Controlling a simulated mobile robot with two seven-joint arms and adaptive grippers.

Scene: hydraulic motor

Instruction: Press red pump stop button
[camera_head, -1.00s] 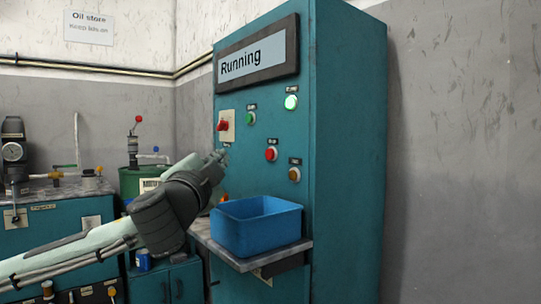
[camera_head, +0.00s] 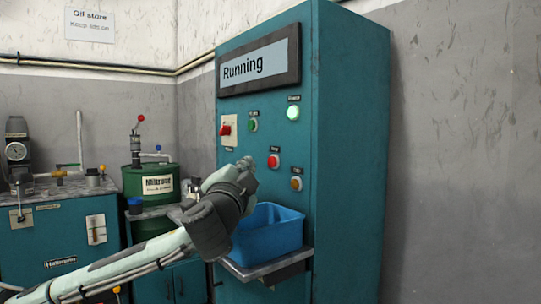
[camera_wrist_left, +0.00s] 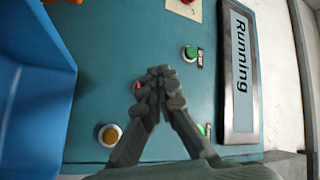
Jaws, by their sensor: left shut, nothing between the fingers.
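The teal control cabinet (camera_head: 345,150) has a display (camera_head: 258,67) reading "Running". The red button (camera_head: 273,161) sits on its front, below a lit green-white lamp (camera_head: 293,113) and above an orange button (camera_head: 296,183). A larger red switch (camera_head: 226,130) on a pale plate is at the left, beside a green button (camera_head: 252,125). My left gripper (camera_head: 248,164) is shut and empty, just left of the red button in the head view. In the left wrist view its closed fingers (camera_wrist_left: 160,78) cover most of the red button (camera_wrist_left: 137,86); contact cannot be told. My right gripper is not in view.
A blue bin (camera_head: 275,235) stands on a shelf (camera_head: 262,268) below the buttons, close to my left forearm. A green drum (camera_head: 152,190) and a teal bench unit (camera_head: 60,230) with a gauge stand at the left. The grey wall at the right is bare.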

